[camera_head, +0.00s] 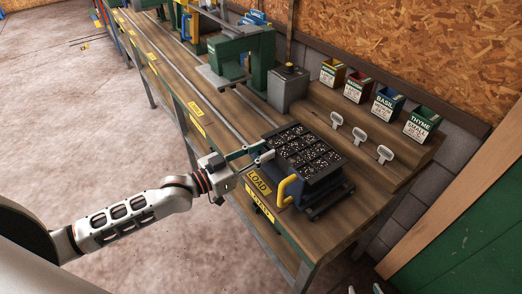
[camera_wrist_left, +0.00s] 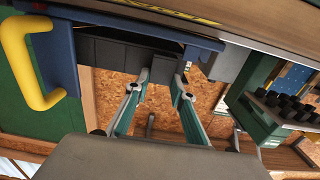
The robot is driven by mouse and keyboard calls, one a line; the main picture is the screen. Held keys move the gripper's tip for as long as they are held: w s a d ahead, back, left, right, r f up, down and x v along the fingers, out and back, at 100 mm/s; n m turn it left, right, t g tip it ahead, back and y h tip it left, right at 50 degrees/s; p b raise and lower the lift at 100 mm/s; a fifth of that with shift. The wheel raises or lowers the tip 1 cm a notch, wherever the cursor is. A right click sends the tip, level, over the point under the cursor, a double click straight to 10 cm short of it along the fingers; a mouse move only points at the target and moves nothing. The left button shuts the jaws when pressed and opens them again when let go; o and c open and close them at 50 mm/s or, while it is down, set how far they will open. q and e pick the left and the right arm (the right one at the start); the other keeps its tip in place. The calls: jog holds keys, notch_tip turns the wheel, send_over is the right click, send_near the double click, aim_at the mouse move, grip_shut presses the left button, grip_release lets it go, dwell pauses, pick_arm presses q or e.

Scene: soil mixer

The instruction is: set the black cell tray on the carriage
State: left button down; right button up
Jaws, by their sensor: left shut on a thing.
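The black cell tray (camera_head: 318,176), its cells filled with dark speckled soil, is over the blue carriage (camera_head: 299,197) with the yellow handle (camera_head: 290,187). I cannot tell whether it rests fully on the carriage. My left gripper (camera_head: 262,152) is at the tray's left side, with its fingers shut on the tray's edge. In the left wrist view the two fingertips (camera_wrist_left: 161,79) close on the dark tray wall (camera_wrist_left: 115,53), with the blue carriage and yellow handle (camera_wrist_left: 25,60) to the left. Only the tips of my right gripper (camera_head: 365,289) show at the bottom edge.
The carriage stands by the yellow LOAD label (camera_head: 258,183) on the wooden bench (camera_head: 378,188). Several seed boxes (camera_head: 387,103) line the wall. A grey block (camera_head: 288,90) and green machine (camera_head: 240,55) stand further along the bench.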

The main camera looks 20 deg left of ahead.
pick_arm(q)
jog(key=c, duration=1.7)
grip_release()
jog(key=shift+r, duration=0.3)
jog(key=v, duration=1.2)
jog(key=s+d+f+n+g+y, duration=0.1)
jog(key=s+f, duration=0.3)
jog(key=f, duration=0.4)
jog(key=s+d+f+n+g+y, duration=0.1)
jog(key=s+f+y, duration=0.3)
jog(key=f, duration=0.4)
jog(key=s+d+f+n+g+y, duration=0.1)
jog(key=s+f+y, duration=0.2)
jog(key=f, duration=0.5)
jog(key=shift+s+d+f, duration=0.4)
jog(key=shift+s, duration=0.2)
